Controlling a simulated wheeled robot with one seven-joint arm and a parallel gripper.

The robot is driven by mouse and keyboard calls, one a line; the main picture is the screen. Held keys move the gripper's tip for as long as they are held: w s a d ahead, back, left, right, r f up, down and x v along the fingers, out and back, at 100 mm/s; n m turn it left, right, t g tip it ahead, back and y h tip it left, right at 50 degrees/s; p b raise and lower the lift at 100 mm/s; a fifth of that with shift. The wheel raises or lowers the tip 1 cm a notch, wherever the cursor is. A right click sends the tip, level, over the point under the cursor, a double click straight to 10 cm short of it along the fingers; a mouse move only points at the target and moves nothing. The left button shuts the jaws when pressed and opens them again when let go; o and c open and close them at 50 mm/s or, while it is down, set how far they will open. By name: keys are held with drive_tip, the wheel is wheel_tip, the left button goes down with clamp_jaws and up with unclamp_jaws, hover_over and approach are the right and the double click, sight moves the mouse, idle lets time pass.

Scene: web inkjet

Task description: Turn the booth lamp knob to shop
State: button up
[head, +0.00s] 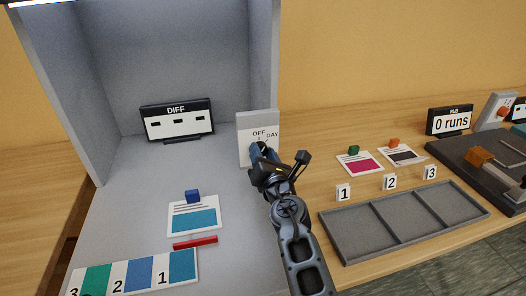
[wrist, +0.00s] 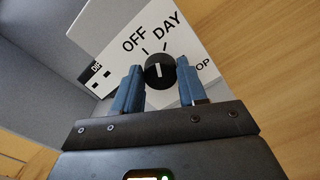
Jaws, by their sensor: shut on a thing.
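The booth lamp knob (wrist: 158,72) is round and black with a white pointer line, on a pale panel (head: 244,131) at the booth's right wall. The panel reads OFF and DAY, and a third label at the right is cut to "OP" by a finger in the wrist view. The pointer lies toward the OFF and DAY side, not toward "OP"; its exact setting is hard to tell. My gripper (wrist: 160,80) is shut on the knob, with one blue finger on each side. In the head view my gripper (head: 261,152) mostly hides the knob.
Inside the booth stand a DIFF display (head: 177,121), a blue cube (head: 192,196) on a printed card, a red bar (head: 195,242) and a numbered colour strip (head: 140,273). To the right are a three-bay grey tray (head: 345,252), sample cards and a "0 runs" display (head: 450,121).

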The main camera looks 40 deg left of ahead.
drive_tip(key=m, duration=0.3)
drive_tip(key=shift+w+d, duration=0.1)
drive_tip(key=m, duration=0.4)
drive_tip(key=shift+f, duration=0.15)
drive_tip(key=m, duration=0.7)
drive_tip(key=shift+f, duration=0.1)
idle(0.3)
drive_tip(key=o, duration=1)
drive_tip(key=p+v, duration=0.4)
drive_tip(key=v, duration=0.2)
drive_tip(key=shift+s+d, duration=0.25)
drive_tip(key=shift+d, duration=0.1)
drive_tip(key=shift+s+d, duration=0.35)
